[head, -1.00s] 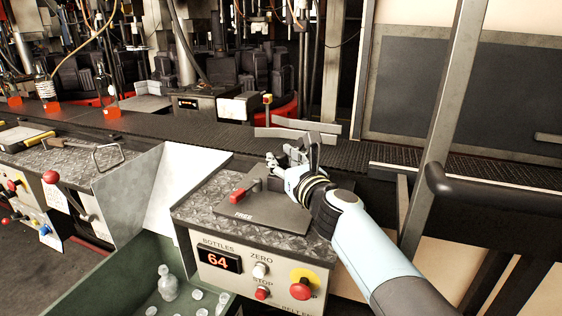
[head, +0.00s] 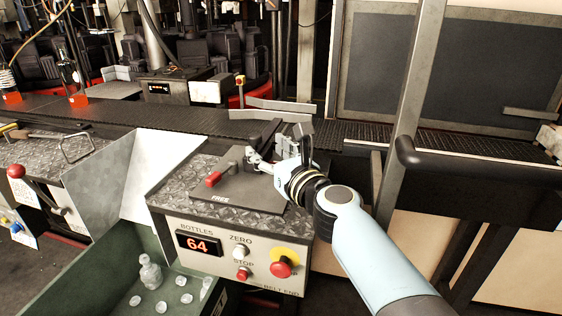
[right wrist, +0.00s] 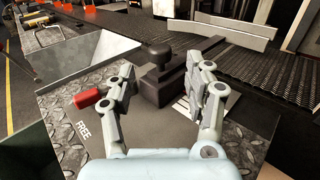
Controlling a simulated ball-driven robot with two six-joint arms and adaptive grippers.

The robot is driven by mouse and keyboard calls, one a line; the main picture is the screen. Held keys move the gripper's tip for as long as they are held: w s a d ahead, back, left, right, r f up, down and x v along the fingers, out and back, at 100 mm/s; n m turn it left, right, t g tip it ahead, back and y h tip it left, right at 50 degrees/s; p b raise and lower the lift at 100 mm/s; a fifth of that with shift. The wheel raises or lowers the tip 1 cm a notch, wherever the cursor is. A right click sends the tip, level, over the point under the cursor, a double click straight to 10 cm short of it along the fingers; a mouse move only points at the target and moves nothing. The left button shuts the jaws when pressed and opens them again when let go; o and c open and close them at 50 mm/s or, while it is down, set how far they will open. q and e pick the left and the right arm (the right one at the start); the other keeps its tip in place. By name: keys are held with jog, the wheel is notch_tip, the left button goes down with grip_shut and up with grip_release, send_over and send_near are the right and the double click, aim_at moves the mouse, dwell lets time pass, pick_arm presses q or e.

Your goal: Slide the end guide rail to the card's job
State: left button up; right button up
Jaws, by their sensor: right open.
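The pale metal guide rail (head: 272,104) stands along the belt behind the control box; it also shows in the right wrist view (right wrist: 224,33). A dark slide block with a round knob (right wrist: 158,54) sits on a dark plate (right wrist: 140,128), on the near side of the rail. A red-gripped lever (head: 213,179) lies on the same plate beside the word FREE. My right gripper (right wrist: 165,80) is open, its fingers either side of the block with gaps showing; in the head view (head: 280,150) it partly hides the block. My left gripper is out of view. I cannot read any card.
The control box (head: 172,226) shows 64 under BOTTLES, with ZERO and STOP buttons. A green bin (head: 75,280) with several clear pieces stands at left. The dark belt (head: 165,124) runs behind. A grey post (head: 408,120) rises at right of my arm.

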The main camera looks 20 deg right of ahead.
jog(key=s, duration=0.3)
jog(key=s+d, duration=0.1)
jog(key=s, duration=0.2)
jog(key=shift+s+d, duration=0.15)
jog(key=shift+s, duration=0.05)
